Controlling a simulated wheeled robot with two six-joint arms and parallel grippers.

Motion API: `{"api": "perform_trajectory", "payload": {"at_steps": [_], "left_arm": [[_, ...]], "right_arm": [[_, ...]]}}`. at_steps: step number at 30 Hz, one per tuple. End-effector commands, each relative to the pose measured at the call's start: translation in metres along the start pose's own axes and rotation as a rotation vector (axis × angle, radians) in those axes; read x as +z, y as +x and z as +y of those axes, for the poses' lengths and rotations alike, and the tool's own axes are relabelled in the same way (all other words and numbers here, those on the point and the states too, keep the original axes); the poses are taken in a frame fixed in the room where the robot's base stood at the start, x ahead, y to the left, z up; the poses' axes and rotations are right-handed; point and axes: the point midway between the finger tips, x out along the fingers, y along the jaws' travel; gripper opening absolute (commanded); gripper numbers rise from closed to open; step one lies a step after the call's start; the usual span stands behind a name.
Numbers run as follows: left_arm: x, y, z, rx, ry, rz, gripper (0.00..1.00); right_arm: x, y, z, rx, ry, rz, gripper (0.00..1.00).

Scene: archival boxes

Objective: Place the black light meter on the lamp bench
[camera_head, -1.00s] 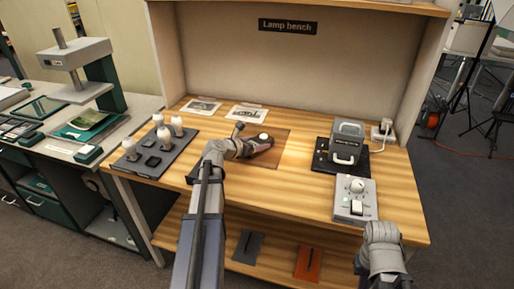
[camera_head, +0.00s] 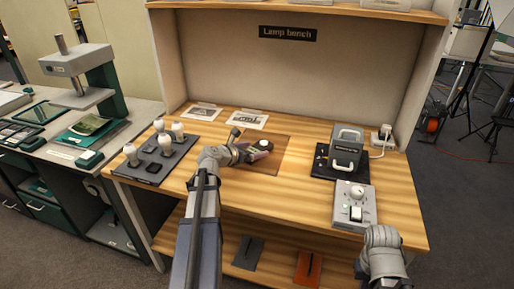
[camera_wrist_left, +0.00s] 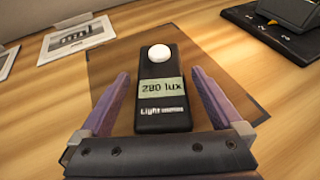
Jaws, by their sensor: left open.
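The black light meter (camera_wrist_left: 163,92), with a white dome and a screen reading "280 lux", lies on a brown mat (camera_wrist_left: 108,68) on the lamp bench (camera_head: 310,190). My left gripper (camera_wrist_left: 163,98) is open, with one purple finger on each side of the meter and a gap on both sides. In the head view my left gripper (camera_head: 258,150) is over the mat and partly hides the meter (camera_head: 262,146). My right gripper (camera_head: 382,240) is at the bench's front right edge; its fingers cannot be made out.
A black tray with white bulbs (camera_head: 150,160) stands at the left. A grey handled box (camera_head: 346,148) and a control box with a knob (camera_head: 355,204) stand at the right. Printed photos (camera_head: 248,119) lie behind the mat. The middle front of the bench is clear.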

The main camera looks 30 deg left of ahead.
Motion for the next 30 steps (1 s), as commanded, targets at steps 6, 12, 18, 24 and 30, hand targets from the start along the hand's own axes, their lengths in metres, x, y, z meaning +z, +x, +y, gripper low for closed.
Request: {"api": "perform_trajectory", "payload": {"at_steps": [6, 12, 18, 24, 30], "left_arm": [[0.003, -0.052, -0.002, 0.003, -0.001, 0.000, 1.00], [0.002, -0.083, -0.002, 0.001, 0.000, 0.000, 1.00], [0.001, -0.096, -0.001, 0.000, 0.000, -0.001, 1.00], [0.000, -0.098, -0.001, -0.001, 0.000, 0.000, 1.00], [0.000, -0.098, -0.001, -0.001, 0.000, 0.000, 1.00]], "right_arm": [[0.001, -0.023, 0.002, 0.000, 0.000, 0.000, 0.00], [0.002, -0.033, 0.003, 0.000, 0.000, 0.000, 0.00], [0.002, -0.037, 0.004, 0.000, 0.000, 0.000, 0.00], [0.002, -0.037, 0.004, 0.000, 0.000, 0.000, 0.00], [0.002, -0.037, 0.004, 0.000, 0.000, 0.000, 0.00]]}}
